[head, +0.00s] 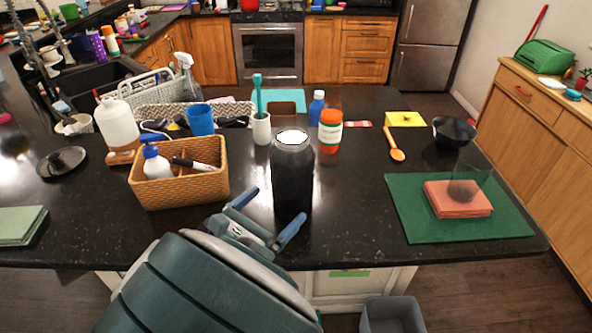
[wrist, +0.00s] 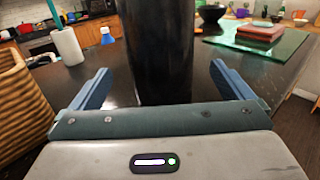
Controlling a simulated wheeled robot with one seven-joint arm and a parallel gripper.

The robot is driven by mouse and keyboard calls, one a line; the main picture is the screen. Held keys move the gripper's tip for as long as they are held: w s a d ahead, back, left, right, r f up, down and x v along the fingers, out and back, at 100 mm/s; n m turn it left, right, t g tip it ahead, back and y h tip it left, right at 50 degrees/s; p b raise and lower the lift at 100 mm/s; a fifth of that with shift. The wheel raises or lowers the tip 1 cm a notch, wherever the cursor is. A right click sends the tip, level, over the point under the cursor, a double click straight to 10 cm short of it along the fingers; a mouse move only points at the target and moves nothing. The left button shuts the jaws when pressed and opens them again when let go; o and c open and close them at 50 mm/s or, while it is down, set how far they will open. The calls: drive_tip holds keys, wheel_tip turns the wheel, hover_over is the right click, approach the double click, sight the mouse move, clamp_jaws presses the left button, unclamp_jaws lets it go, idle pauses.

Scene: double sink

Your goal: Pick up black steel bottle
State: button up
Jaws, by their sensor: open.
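The black steel bottle (head: 292,180) stands upright near the front edge of the dark counter in the head view, with a pale top. In the wrist view the bottle (wrist: 158,50) fills the middle, its upper part out of frame. My gripper (head: 271,212) is open, just in front of the bottle in the head view. In the wrist view my gripper (wrist: 158,82) has one blue finger on each side of the bottle, with gaps on both sides. I cannot tell exactly how far the bottle sits between the fingertips.
A white cup (head: 261,130) with a toothbrush and an orange-capped jar (head: 330,132) stand behind. A green mat (head: 410,205) lies right. The counter between bottle and mat is clear.

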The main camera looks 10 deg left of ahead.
sight(291, 189)
drive_tip(key=p+x, duration=0.1)
drive_tip(key=x, duration=0.5)
drive_tip(key=shift+w+d, duration=0.25)
drive_tip(key=shift+w, duration=0.05)
drive_tip(key=c, duration=1.4)
drive_tip(key=shift+c, duration=1.1)
drive_tip(key=shift+a+r, duration=0.1)
drive_tip(key=shift+r, duration=0.1)
